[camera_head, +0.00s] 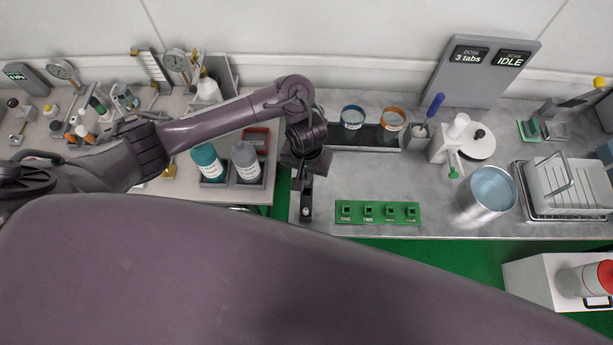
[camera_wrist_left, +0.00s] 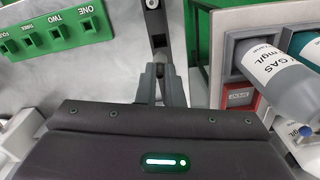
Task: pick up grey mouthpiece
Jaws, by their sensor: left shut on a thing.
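My left gripper (camera_head: 305,178) points down over a narrow dark holder (camera_head: 306,200) near the left front of the grey bench. In the left wrist view the two grey fingers (camera_wrist_left: 163,88) are close together, shut on a small grey piece taken to be the grey mouthpiece (camera_wrist_left: 163,72). Most of that piece is hidden between the fingers, and whether it still touches the holder cannot be told. My right gripper is not in view.
A green block (camera_head: 377,212) with labelled sockets lies right of the holder. Grey bottle (camera_head: 246,160) and teal bottle (camera_head: 207,161) stand in a rack to the left. A metal cup (camera_head: 490,192) and a wire rack (camera_head: 570,190) stand right. The bench middle is clear.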

